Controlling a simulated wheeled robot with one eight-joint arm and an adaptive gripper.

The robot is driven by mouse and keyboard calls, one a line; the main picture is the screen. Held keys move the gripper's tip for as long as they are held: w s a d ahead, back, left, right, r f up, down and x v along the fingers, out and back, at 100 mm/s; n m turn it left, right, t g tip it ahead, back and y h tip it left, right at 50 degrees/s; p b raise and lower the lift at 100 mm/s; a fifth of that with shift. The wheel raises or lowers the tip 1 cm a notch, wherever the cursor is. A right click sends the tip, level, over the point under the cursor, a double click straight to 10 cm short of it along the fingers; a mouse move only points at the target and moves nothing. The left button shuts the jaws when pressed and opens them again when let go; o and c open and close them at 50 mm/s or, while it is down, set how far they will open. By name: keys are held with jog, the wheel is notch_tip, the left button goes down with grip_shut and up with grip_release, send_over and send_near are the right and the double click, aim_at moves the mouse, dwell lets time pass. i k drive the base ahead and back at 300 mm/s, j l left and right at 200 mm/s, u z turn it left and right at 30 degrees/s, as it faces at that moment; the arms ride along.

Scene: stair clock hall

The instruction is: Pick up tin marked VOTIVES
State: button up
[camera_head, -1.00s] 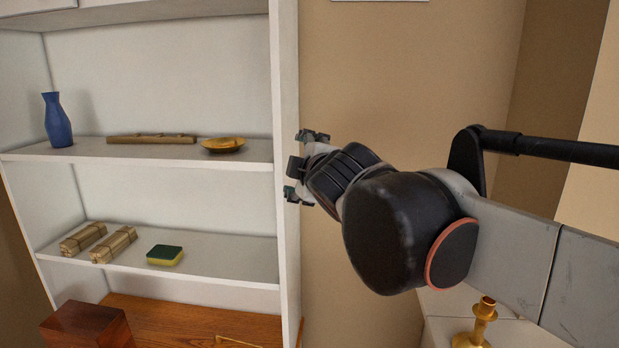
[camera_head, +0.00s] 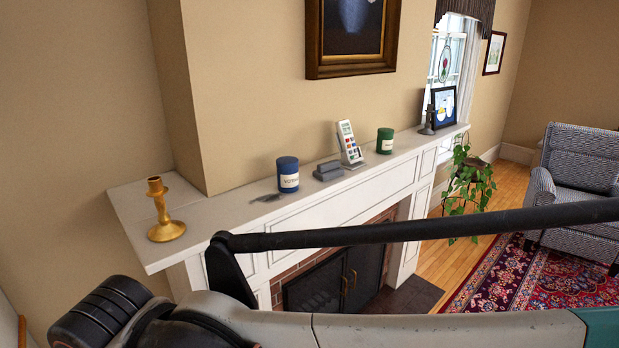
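A blue tin (camera_head: 287,168) with a pale label stands upright on the white mantelpiece (camera_head: 215,222). Its lettering is small but seems to begin "VOT". A green tin (camera_head: 385,135) with a pale label stands farther right on the same mantel; its lettering is too small to read. My arm crosses the bottom of the view, and its dark banded end is at the lower left, well short of the tins and nearer the camera. My gripper's fingers do not show, so their opening and anything in them are hidden.
The mantel also bears a brass candlestick (camera_head: 164,212), grey blocks (camera_head: 328,171), a white card stand (camera_head: 348,143), a small dark item (camera_head: 267,198) and a framed picture (camera_head: 443,106). A fireplace (camera_head: 335,280) is below. A plant (camera_head: 468,180) and an armchair (camera_head: 585,175) stand right.

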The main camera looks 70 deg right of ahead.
aim_at(288, 166)
jog(key=z, duration=1.8)
jog(key=j+z, duration=0.4)
jog(key=j, duration=0.15)
jog(key=j+z, duration=0.45)
jog(key=j, duration=0.15)
jog(key=k+j+z, duration=0.15)
jog(key=j+z, duration=0.25)
jog(key=j, duration=0.15)
